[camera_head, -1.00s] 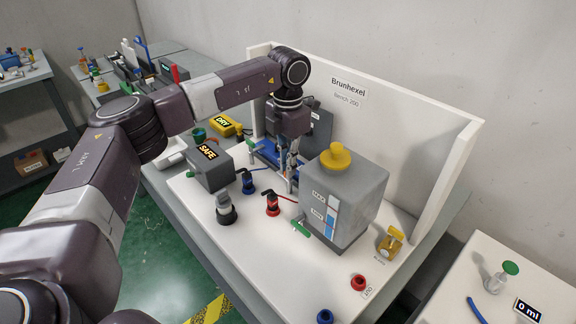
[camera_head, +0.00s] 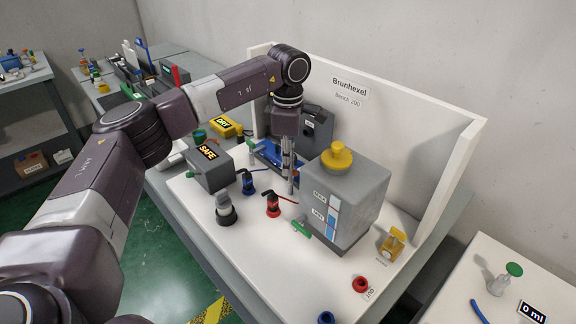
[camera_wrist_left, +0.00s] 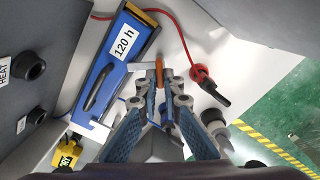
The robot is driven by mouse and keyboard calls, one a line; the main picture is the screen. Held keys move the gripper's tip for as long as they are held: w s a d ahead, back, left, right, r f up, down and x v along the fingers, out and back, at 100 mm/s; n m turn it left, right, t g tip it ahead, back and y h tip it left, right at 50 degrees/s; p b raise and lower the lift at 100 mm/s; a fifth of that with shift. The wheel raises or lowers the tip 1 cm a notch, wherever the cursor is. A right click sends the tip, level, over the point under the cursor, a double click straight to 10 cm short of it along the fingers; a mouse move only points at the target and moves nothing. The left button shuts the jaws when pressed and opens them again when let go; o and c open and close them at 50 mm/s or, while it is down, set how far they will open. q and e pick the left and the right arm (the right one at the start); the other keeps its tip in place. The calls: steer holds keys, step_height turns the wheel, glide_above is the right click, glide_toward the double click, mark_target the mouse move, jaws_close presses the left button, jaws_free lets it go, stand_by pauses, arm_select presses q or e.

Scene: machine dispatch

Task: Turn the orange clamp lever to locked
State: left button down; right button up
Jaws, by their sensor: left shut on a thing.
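The orange clamp lever (camera_wrist_left: 159,71) shows in the left wrist view as a small upright orange piece at the edge of the blue unit labelled 120 h (camera_wrist_left: 101,80). My left gripper (camera_wrist_left: 160,84) is shut on the lever, with its fingertips on either side of it. In the head view my left gripper (camera_head: 290,182) points down beside the grey box with the yellow cap, and the lever is hidden there. The blue unit (camera_head: 266,153) is partly hidden behind the gripper. My right gripper is not in view.
The grey box (camera_head: 362,200) stands close to the right of the gripper. Red (camera_head: 272,204) and blue (camera_head: 248,182) plugs with cables stand in front. The SAFE box (camera_head: 208,172) is at the left. The bench front is mostly clear.

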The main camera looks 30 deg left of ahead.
arm_select(q)
steer(key=m, duration=0.3)
steer(key=shift+w+r+m, duration=0.1)
steer(key=shift+w+m, duration=0.05)
steer(key=shift+m, duration=0.25)
steer(key=shift+w+m, duration=0.15)
steer(key=shift+m, duration=1.65)
steer(key=c, duration=2.1)
jaws_free()
step_height(320, 180, up, 12)
